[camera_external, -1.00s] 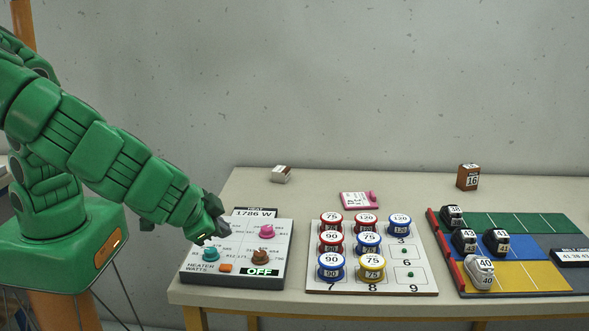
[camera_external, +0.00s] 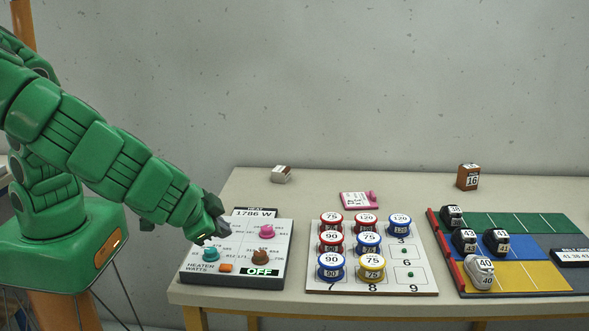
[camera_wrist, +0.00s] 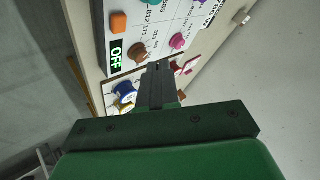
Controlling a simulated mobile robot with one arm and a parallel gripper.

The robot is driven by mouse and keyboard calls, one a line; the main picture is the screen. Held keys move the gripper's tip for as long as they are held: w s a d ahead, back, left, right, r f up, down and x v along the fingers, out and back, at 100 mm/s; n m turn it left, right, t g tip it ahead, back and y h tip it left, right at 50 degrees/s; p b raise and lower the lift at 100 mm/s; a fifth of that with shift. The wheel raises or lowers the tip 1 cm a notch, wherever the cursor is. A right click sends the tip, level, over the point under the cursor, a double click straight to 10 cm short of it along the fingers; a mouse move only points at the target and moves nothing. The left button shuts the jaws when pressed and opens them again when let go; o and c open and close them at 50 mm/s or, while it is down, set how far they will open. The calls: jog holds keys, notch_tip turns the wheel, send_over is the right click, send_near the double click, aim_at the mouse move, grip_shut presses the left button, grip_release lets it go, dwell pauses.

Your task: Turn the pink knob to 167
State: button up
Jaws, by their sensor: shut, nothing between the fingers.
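The pink knob (camera_external: 266,231) stands on the upper right part of a white heater panel (camera_external: 236,240) in the external view. It also shows in the wrist view (camera_wrist: 177,41), just beyond the fingertips. Scale numbers are printed around it, too small to read surely; its pointer setting cannot be told. My gripper (camera_external: 222,230) is over the left part of the panel, left of the pink knob and apart from it. In the wrist view its dark fingers (camera_wrist: 158,68) are together and empty.
The panel also has a teal knob (camera_external: 211,254), a brown knob (camera_external: 263,258), an orange button (camera_external: 225,267), an OFF display (camera_external: 262,272) and a 1786 W readout (camera_external: 254,213). A board of numbered spools (camera_external: 390,283) stands to the right. The table behind the panel is mostly clear.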

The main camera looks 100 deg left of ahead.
jog(key=o, duration=0.4)
jog(key=shift+w+a+m, duration=0.1)
jog(key=shift+a+m, duration=0.05)
jog(key=shift+m, duration=0.15)
jog(key=o, duration=0.5)
jog(key=shift+w+a+m+g, duration=0.25)
jog(key=shift+a+m, duration=0.2)
jog(key=shift+m, duration=0.65)
jog(key=shift+o, duration=0.2)
jog(key=a+m, duration=0.1)
jog(key=m, duration=0.2)
jog(key=m+g+h, duration=0.2)
jog(key=m+h, duration=0.2)
jog(key=m, duration=1.5)
send_near(267, 228)
jog(key=shift+x, duration=3.95)
jog(key=shift+s+a+r, duration=0.1)
jog(key=shift+c, duration=0.3)
grip_shut()
